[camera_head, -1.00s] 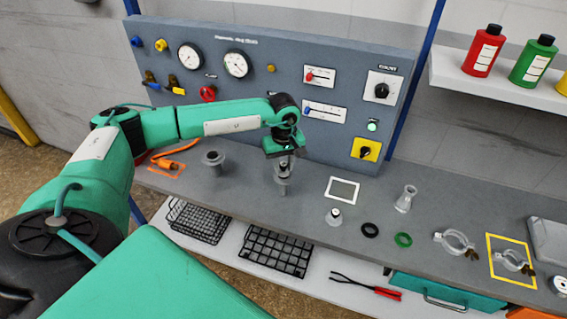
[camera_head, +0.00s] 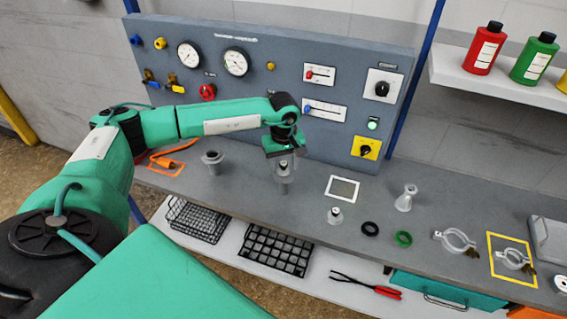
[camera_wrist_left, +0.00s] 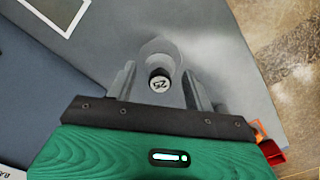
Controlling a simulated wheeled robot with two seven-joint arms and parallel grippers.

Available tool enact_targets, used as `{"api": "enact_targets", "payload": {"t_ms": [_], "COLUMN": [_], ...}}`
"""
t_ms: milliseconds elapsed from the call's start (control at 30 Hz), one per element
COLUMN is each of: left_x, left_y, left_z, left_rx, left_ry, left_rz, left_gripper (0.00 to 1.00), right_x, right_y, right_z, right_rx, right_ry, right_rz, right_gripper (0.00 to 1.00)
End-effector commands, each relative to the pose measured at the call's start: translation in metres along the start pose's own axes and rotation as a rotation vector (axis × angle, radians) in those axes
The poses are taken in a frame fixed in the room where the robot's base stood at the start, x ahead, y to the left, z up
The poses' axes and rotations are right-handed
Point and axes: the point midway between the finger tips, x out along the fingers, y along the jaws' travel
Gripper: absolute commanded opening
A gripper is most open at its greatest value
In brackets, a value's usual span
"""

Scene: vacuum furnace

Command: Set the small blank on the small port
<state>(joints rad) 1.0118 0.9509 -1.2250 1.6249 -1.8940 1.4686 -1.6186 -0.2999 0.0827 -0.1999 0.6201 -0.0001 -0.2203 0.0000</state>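The small blank (camera_wrist_left: 159,83), a round piece with a dark knob whose pale top is marked 25, shows between the fingers in the left wrist view. The small port (camera_head: 283,186) is a grey upright stub on the bench, directly below my left gripper (camera_head: 284,166). The blank appears to sit over the port; whether it rests fully flat is hard to tell. In the wrist view my left gripper (camera_wrist_left: 158,84) has its fingers on either side of the knob, with visible gaps. My right gripper is not in view.
A wider port (camera_head: 212,160) stands to the left. Another knobbed blank (camera_head: 335,216), a black ring (camera_head: 370,229), a green ring (camera_head: 404,238), a conical fitting (camera_head: 405,199) and clamps (camera_head: 455,241) lie to the right. The control panel (camera_head: 330,75) rises behind.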

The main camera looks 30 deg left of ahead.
Motion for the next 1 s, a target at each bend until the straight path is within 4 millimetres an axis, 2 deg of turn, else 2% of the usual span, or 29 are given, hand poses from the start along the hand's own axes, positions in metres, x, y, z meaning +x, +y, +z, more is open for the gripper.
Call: {"api": "enact_targets", "payload": {"t_ms": [167, 267, 367, 700, 833, 1000], "left_x": [-0.002, -0.010, -0.028, -0.104, -0.124, -0.136], "left_y": [0.000, 0.000, 0.001, 0.001, 0.001, 0.000], "left_z": [0.000, -0.001, -0.001, 0.000, 0.000, 0.000], "left_rx": [0.000, 0.000, 0.001, 0.001, 0.001, 0.000], "left_ry": [0.000, 0.002, 0.003, 0.002, 0.001, 0.001], "left_rz": [0.001, 0.001, 0.004, 0.003, 0.003, 0.001], "left_gripper": [0.53, 0.53, 0.53, 0.53, 0.53, 0.53], "right_x": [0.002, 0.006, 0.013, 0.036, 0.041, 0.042], "right_y": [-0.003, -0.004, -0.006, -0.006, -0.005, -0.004], "right_z": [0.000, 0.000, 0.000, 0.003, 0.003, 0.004], "right_rx": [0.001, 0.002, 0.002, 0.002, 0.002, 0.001], "right_ry": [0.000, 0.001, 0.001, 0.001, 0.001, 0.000], "right_rz": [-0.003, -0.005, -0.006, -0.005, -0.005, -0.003], "right_gripper": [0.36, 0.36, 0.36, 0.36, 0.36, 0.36]}}
